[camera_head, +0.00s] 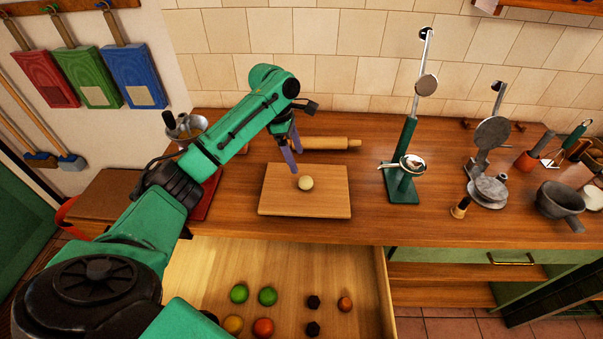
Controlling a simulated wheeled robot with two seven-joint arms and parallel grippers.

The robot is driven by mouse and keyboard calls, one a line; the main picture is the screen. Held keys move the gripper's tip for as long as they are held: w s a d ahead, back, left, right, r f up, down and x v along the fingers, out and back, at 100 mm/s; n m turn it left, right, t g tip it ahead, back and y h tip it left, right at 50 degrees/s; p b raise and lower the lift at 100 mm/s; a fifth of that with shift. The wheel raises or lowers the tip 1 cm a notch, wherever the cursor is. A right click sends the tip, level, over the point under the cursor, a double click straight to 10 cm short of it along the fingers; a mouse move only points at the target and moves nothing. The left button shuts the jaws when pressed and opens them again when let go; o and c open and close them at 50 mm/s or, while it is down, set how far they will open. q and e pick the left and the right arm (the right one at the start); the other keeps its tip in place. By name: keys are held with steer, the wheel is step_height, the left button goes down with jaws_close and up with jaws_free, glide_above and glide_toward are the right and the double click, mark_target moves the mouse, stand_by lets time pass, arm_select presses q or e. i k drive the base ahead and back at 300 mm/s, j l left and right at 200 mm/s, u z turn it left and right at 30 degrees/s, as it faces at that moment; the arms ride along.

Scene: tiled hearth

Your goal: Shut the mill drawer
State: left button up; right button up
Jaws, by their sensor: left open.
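A mill with a metal bowl-shaped top (186,127) and a dark knob stands at the left of the wooden counter. My left arm covers most of its body, and I cannot make out its drawer. A dark red piece (207,196) shows beside the arm below it; I cannot tell whether it belongs to the mill. My left gripper (295,160), with purple fingers, is open and empty, pointing down over the back of a wooden board (305,207), to the right of the mill. My right gripper is not in view.
A pale ball (306,183) sits on the board, with a rolling pin (326,143) behind. A large counter drawer (345,265) stands open in front, holding fruit and dark pieces. A green press (404,165), metal tools and a mortar (559,201) stand to the right.

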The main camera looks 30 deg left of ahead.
mark_target(202, 271)
steer(key=k, duration=2)
